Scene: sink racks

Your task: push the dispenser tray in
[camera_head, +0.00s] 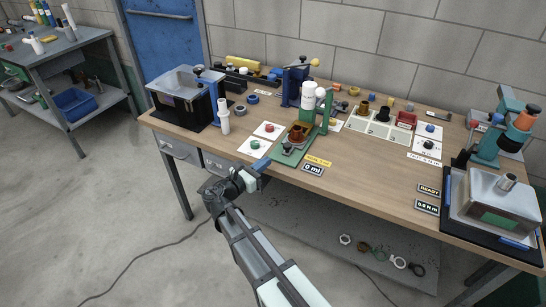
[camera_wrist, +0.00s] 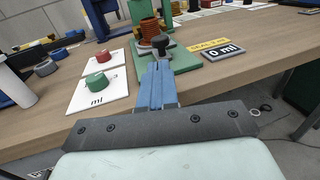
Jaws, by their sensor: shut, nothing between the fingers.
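The dispenser (camera_head: 321,112) stands near the table's front edge, a green frame with white cylinders. Its green tray (camera_head: 287,153) sticks out toward the front and carries a copper-coloured ribbed cup (camera_head: 297,134). In the wrist view the tray (camera_wrist: 187,62) shows a dark knob (camera_wrist: 160,42) at its front, with the copper cup (camera_wrist: 150,28) behind it. My gripper (camera_head: 262,163) is shut and empty, its blue fingers pointing at the tray's front. In the wrist view the fingertips (camera_wrist: 160,66) are just before the knob; I cannot tell if they touch it.
White cards with a green knob (camera_wrist: 99,81) and a red knob (camera_head: 269,127) lie left of the tray. A black "0 ml" sign (camera_head: 313,170) and a yellow label (camera_head: 318,161) lie to its right. A clear-lidded box (camera_head: 185,95) stands left.

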